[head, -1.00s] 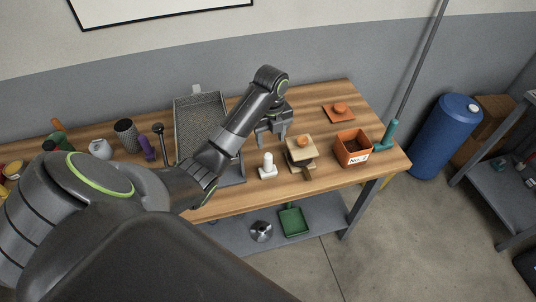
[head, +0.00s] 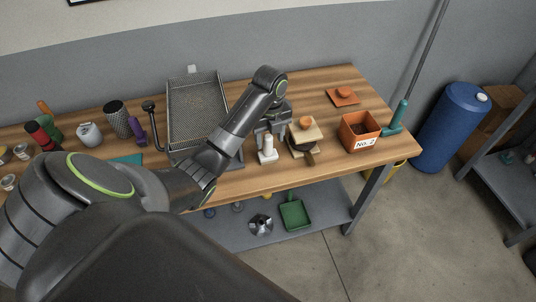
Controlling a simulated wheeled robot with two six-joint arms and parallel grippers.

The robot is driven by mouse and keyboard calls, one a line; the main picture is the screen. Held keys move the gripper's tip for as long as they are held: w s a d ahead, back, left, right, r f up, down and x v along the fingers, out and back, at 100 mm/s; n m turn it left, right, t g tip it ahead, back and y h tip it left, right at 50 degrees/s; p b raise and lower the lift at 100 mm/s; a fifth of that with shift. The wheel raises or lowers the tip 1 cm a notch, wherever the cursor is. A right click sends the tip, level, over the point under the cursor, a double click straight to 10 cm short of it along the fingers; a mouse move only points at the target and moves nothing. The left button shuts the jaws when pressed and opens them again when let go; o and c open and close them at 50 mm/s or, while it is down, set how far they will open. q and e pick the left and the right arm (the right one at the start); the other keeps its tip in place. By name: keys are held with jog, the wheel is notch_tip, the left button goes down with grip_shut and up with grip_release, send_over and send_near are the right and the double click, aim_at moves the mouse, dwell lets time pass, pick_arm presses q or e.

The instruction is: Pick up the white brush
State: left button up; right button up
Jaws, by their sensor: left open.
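The white brush (head: 267,154) stands upright on the wooden bench, its wide base down and its narrow handle up. My left gripper (head: 271,139) is open and empty, pointing down right by the top of the handle. Its fingers overlap the handle area in the picture; I cannot tell whether they touch it or stand just behind it. My right gripper is not in view.
Right of the brush sit a pale wooden block with an orange knob (head: 306,124), an orange box marked No. 2 (head: 359,134) and a teal-handled tool (head: 396,119). A mesh tray (head: 197,108) lies left. A green dustpan (head: 294,214) is on the lower shelf.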

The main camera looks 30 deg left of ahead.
aim_at(268, 146)
pick_arm(q)
jog(key=f+b, duration=0.1)
jog(key=f, duration=0.1)
jog(key=f+b, duration=0.1)
jog(key=shift+s+a+f, duration=0.15)
jog(key=shift+a+f, duration=0.05)
jog(key=shift+f, duration=0.5)
jog(key=shift+r, duration=0.1)
jog(key=c, duration=1.1)
jog(key=shift+o, duration=0.2)
